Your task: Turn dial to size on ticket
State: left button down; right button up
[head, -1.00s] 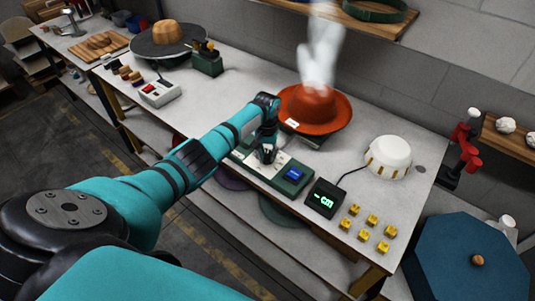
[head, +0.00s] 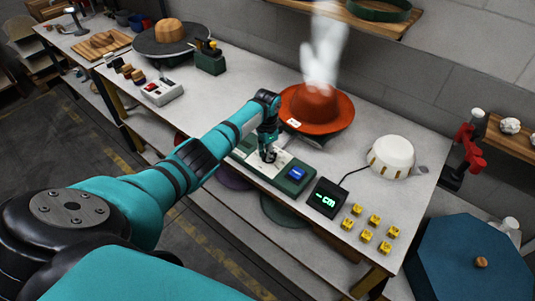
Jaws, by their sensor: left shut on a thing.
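The dial box (head: 294,184), green with a pale top plate and a blue button (head: 296,173), lies along the bench's front edge. My left gripper (head: 268,157) points down over the plate and is shut on the dial, which its fingers mostly hide. A small display (head: 327,198) right of the box shows a dash and "cm" in green. An orange hat (head: 317,109) sits behind the box with a white ticket (head: 293,123) on its brim; the ticket's writing is too small to read. My right gripper is not in view.
White steam rises over the hat. A white dome (head: 391,155) with a cable and several yellow blocks (head: 367,236) stand at the right.

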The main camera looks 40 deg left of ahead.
pick_arm(q)
jog(key=shift+w+a+r+m+b, duration=0.1)
jog(key=shift+m+b, duration=0.05)
jog(key=shift+m, duration=0.8)
jog(key=shift+w+m+b, duration=0.1)
jog(key=shift+m+b, duration=0.05)
jog(key=shift+m, duration=0.8)
jog(key=c, duration=1.2)
grip_release()
jog(key=shift+c, duration=0.2)
notch_tip(320, 180, up, 12)
